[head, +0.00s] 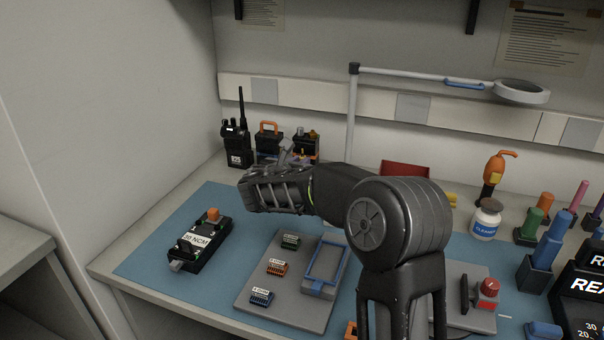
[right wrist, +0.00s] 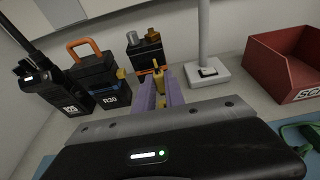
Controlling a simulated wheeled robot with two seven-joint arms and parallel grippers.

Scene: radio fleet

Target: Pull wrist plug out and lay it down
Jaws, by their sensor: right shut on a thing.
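My right gripper (head: 287,156) reaches over the back of the bench, in front of the black box R30 with the orange handle (head: 268,132). In the right wrist view its two purple-grey fingers (right wrist: 161,92) are shut on a small yellow and orange thing (right wrist: 158,76), which looks like the wrist plug. Its lower part is hidden between the fingers. I cannot tell whether the plug still sits in a socket. My left gripper is not in view.
A black radio (head: 236,146) stands at the back left. A lamp post base (right wrist: 208,73) and a red bin (right wrist: 288,68) are right of the fingers.

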